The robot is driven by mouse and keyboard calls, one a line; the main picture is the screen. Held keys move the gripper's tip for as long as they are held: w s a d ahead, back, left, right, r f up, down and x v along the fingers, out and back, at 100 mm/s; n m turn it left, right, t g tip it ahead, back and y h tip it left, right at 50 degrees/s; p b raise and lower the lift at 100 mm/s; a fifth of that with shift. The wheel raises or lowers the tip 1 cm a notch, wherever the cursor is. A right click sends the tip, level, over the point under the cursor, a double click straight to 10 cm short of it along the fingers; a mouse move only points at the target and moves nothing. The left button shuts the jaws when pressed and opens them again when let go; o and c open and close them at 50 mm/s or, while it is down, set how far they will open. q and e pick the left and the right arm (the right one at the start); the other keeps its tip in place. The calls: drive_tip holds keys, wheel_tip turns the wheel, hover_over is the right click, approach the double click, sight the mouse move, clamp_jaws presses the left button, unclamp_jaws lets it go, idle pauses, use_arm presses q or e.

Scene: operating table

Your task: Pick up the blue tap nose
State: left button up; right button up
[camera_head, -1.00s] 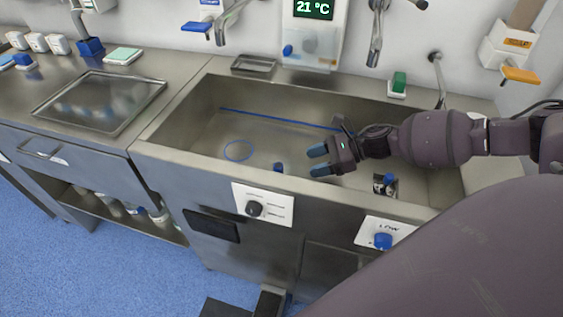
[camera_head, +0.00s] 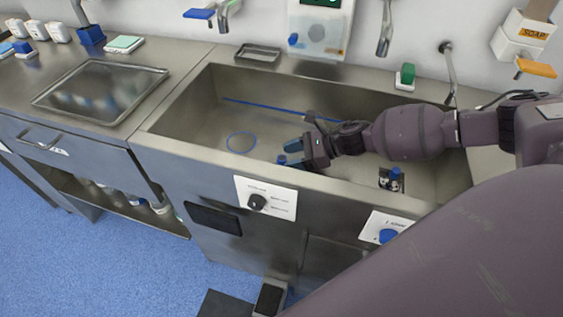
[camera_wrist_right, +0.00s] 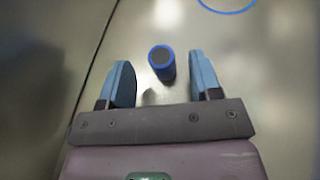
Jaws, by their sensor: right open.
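The blue tap nose (camera_head: 281,159) is a small blue cylinder on the floor of the steel sink, near its front wall. In the right wrist view the tap nose (camera_wrist_right: 161,62) shows a dark round end inside a blue rim. My right gripper (camera_head: 290,153) is inside the sink beside it, with its blue fingers pointing left. In the wrist view my right gripper (camera_wrist_right: 160,78) is open, with the tap nose ahead and roughly centred between the fingertips. I cannot tell whether anything touches. My left gripper is not in view.
The sink (camera_head: 205,115) has high walls around the gripper. A blue ring (camera_head: 241,143) marks its floor, left of the tap nose. A dark drain item with a blue top (camera_head: 395,174) lies to the right. Taps (camera_head: 386,35) hang above the back edge.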

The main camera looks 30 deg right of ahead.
drive_tip(key=shift+x, duration=1.5)
drive_tip(key=c, duration=1)
